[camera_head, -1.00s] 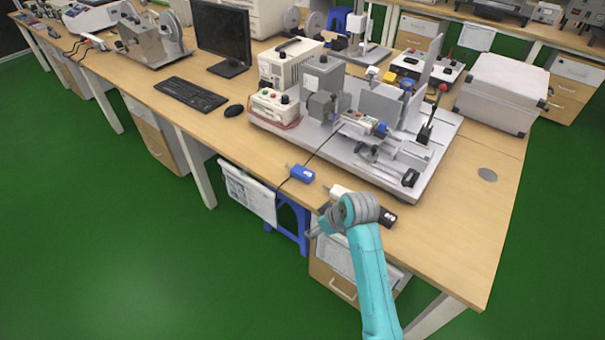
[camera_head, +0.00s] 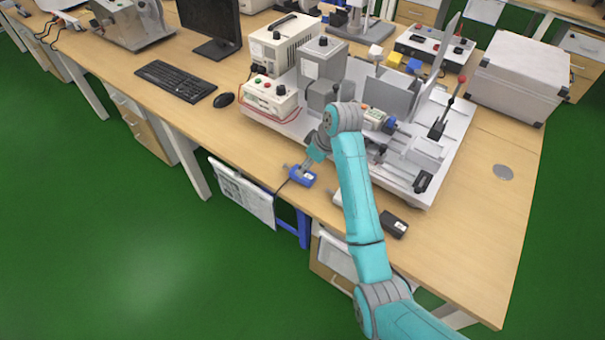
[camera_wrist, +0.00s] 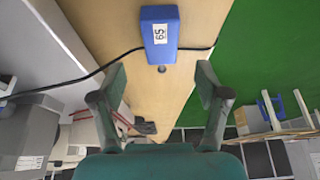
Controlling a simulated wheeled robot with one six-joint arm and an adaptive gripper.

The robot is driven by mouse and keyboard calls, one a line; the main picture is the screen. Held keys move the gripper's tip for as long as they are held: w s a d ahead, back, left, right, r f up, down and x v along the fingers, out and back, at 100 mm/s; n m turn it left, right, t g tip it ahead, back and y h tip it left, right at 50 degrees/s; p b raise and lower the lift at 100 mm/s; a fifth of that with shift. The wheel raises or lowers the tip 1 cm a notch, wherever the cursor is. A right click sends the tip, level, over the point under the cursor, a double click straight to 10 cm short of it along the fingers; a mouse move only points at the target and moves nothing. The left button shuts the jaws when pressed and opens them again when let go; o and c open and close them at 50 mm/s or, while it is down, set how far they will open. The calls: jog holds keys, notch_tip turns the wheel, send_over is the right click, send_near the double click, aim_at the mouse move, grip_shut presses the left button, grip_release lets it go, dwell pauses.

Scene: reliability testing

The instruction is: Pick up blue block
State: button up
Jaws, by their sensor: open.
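The blue block (camera_head: 302,177) lies on the wooden table near its front edge, with a dark cable at it. In the wrist view the blue block (camera_wrist: 160,33) shows at the top centre, with a white label reading 65 or 59. My gripper (camera_head: 308,168) is just above or beside the block in the head view. In the wrist view my gripper (camera_wrist: 160,82) has its two fingers wide apart and nothing between them. The block appears ahead of the fingertips, and I cannot tell whether they touch it.
The wooden table (camera_head: 250,150) has a grey machine base (camera_head: 290,128) behind the block. A black box (camera_head: 394,224) lies to the right near the table edge. A mouse (camera_head: 224,99) and a keyboard (camera_head: 176,82) are to the left. The dark cable (camera_wrist: 75,82) runs across the tabletop.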

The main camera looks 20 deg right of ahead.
jog(key=shift+s+x, duration=0.1)
jog(key=shift+x, duration=1.45)
jog(key=shift+s+x, duration=0.15)
jog(key=shift+x, duration=1.35)
jog(key=shift+d+f, duration=0.1)
jog(key=shift+d, duration=0.1)
jog(key=c, duration=1.3)
